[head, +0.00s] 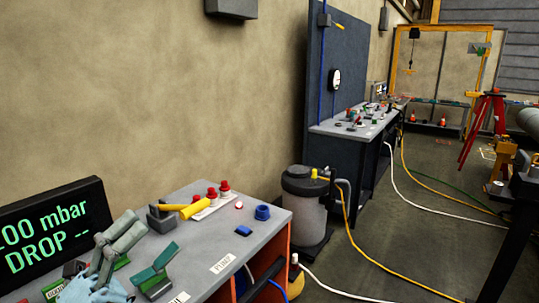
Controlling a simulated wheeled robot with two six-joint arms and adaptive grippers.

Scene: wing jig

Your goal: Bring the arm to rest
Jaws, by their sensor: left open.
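My left gripper (131,230) shows at the lower left of the head view, grey, with its jaws open. It appears over the left part of the grey-topped bench (215,254), in front of the display. I see nothing held between its fingers. Whether it touches the bench top cannot be told. My right gripper is not in view.
A black display (50,232) with green text stands behind the gripper. A yellow-handled tool (196,210), red-capped fittings (211,193), a blue ring (262,212) and a green item (158,268) lie on the bench. A grey canister (305,205) and floor hoses (375,262) are beyond.

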